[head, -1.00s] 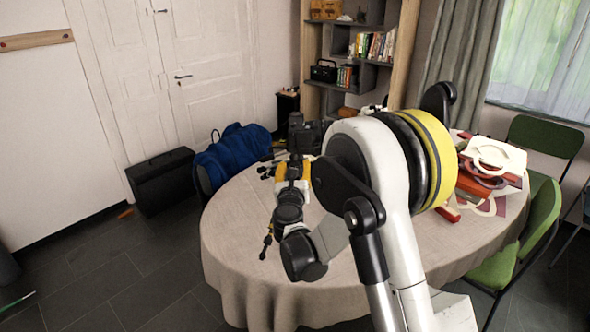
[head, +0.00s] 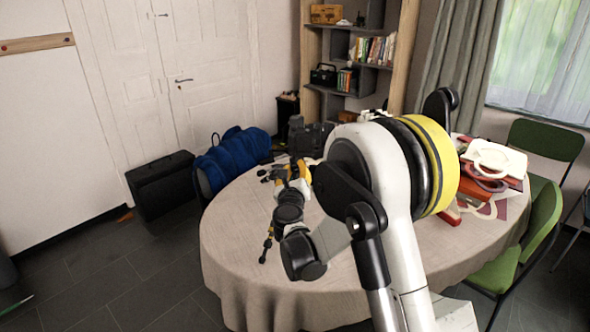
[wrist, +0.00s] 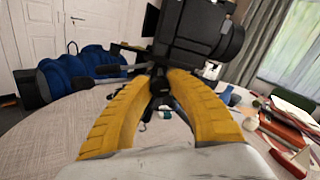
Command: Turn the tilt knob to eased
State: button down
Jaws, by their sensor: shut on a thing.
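A black camera (head: 308,138) sits on top of the tripod at the back of the table. In the wrist view the camera (wrist: 190,40) fills the top middle, just above and beyond my gripper. The dark tripod head (wrist: 157,80) shows below it, with a thin dark bar reaching left. My gripper (wrist: 159,82) has its two yellow fingers closed together on a small dark part there, which looks like the tilt knob. The fingertips mostly hide that part, and its setting cannot be read. In the head view my gripper (head: 296,176) is partly hidden by my wrist.
The round table (head: 235,245) has a beige cloth. A blue bag (head: 232,150) and a black case (head: 162,182) are at the left. Red and white books (head: 490,175) lie at the table's right, near green chairs (head: 540,225). Small dark items lie near the tripod.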

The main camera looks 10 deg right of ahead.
jog(key=shift+n, duration=0.6)
jog(key=c, duration=1.2)
grip_release()
